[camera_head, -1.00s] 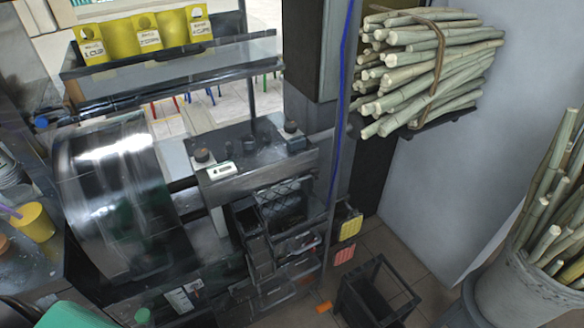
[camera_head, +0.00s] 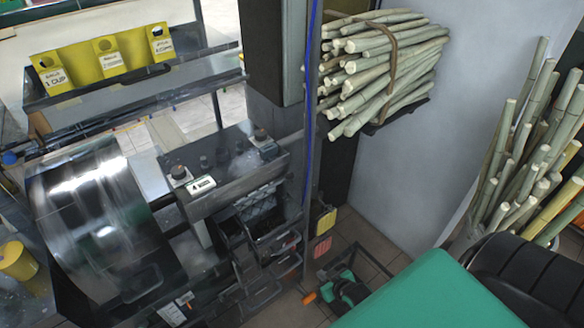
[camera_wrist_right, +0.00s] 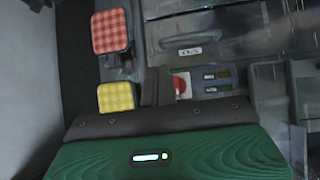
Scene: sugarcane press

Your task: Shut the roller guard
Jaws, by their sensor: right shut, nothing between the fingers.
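A curved, shiny metal cover (camera_head: 95,215), which looks like the roller guard, stands at the left of the press in the head view. I cannot tell how far it is open. The cover is not recognisable there. My left gripper is not in view.
Red (camera_head: 325,222) and yellow checked pads hang on the press's right side, close to my right gripper. A cane bundle (camera_head: 385,75) sits on a wall shelf. More canes (camera_head: 530,150) stand at right. Yellow cup holders (camera_head: 105,58) line the back.

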